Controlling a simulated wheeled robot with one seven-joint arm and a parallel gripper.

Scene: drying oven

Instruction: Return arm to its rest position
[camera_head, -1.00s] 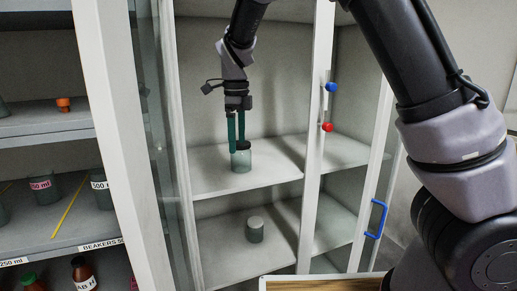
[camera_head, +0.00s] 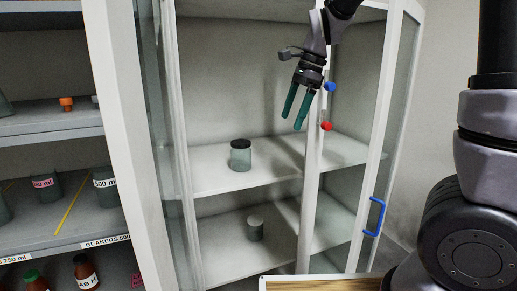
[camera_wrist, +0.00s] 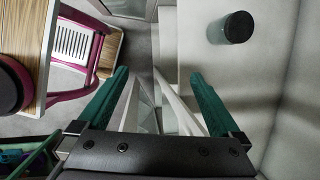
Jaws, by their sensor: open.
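My gripper (camera_head: 297,106) is open and empty, with two green fingers pointing down and tilted to the left. In the head view it hangs in front of the cabinet's middle post, up and to the right of the black-lidded jar. The gripper also shows in the wrist view (camera_wrist: 158,85), its fingers spread wide with nothing between them. The jar (camera_head: 240,157) stands upright on the cabinet's upper shelf, apart from the gripper. In the wrist view the jar's dark lid (camera_wrist: 238,27) is at the upper right.
The cabinet (camera_head: 309,190) has a middle post close to my gripper and a door with a blue handle (camera_head: 375,217). A second jar (camera_head: 255,229) stands on the lower shelf. A rack with beakers (camera_head: 104,184) is at left. A pink chair (camera_wrist: 75,45) shows in the wrist view.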

